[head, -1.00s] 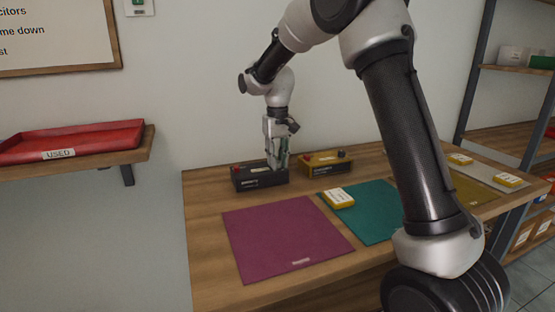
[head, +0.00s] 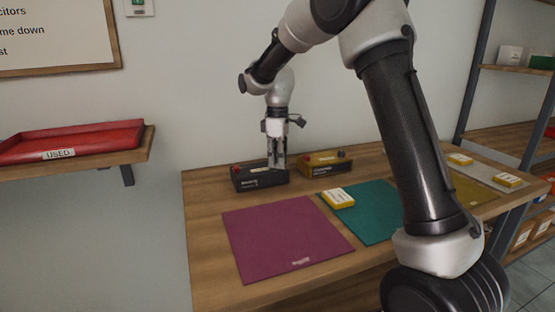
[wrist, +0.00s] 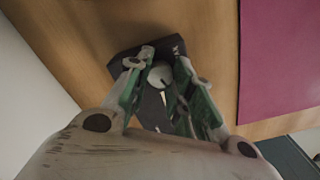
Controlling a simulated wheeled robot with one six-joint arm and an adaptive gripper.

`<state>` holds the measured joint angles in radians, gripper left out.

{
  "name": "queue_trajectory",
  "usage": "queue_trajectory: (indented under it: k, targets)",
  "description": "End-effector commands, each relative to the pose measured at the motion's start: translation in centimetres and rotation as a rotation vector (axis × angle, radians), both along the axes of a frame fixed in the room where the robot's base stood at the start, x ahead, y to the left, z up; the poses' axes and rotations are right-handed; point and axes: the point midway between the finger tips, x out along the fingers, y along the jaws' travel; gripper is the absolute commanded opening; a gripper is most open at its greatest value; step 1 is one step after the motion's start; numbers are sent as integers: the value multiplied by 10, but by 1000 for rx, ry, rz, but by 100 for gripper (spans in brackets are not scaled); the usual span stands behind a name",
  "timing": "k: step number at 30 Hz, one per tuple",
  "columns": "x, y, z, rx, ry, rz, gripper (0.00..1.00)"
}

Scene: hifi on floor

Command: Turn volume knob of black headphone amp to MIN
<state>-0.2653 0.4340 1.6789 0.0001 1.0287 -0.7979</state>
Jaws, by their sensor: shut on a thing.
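The black headphone amp (head: 247,181) sits at the back left of the wooden table. It has a small red part on its top left. In the wrist view the dark amp (wrist: 125,66) lies under my fingers. A round light-grey knob (wrist: 160,76) with a dark pointer line shows between the fingertips. My gripper (head: 277,167) points down over the right part of the amp. In the wrist view my gripper (wrist: 162,80) has its green-sided fingers on both sides of the knob, closed on it. The scale markings are too small to read.
A yellow-brown device (head: 326,163) stands close to the right of the amp. A magenta mat (head: 285,238) and a teal mat (head: 370,220) with a yellow box (head: 338,198) lie in front. A red tray (head: 85,142) sits on a wall shelf at left.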

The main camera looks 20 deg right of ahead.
Motion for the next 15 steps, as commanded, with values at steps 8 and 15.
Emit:
queue_trajectory:
  k: [8,15]
  targets:
    - [0,0,1,0,-1,127,0]
    - [0,0,1,0,-1,169,0]
